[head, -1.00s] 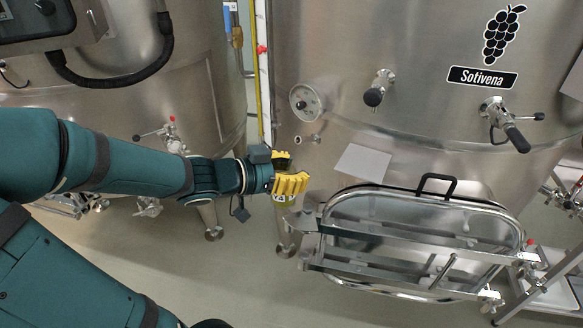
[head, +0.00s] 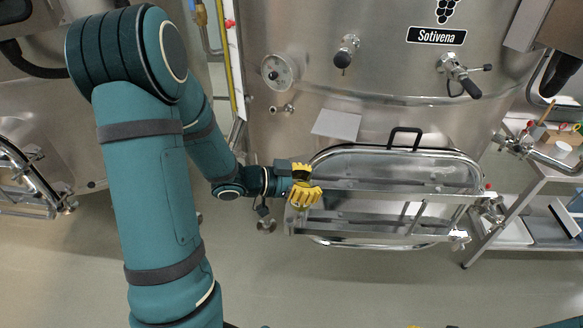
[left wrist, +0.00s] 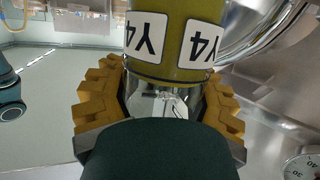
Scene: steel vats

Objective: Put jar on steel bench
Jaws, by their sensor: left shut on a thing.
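The jar (left wrist: 172,68) is a glass cylinder with olive-yellow contents and white "Y4" labels, close up in the left wrist view. My left gripper (left wrist: 160,105) has its yellow fingers on either side of the jar and is shut on it. In the head view my left gripper (head: 305,185) holds it in front of the left end of the vat's hatch; the jar is mostly hidden there. The steel bench (head: 548,168) stands at the right edge, well away from the gripper. Small yellow and teal slivers at the bottom edge may be my right arm.
A large steel vat (head: 390,85) fills the back, with a framed hatch (head: 400,225), valves and a gauge (head: 278,72) sticking out. A wooden box (head: 560,138) is on the bench. A white tray (head: 508,232) is on its lower shelf. The floor in front is clear.

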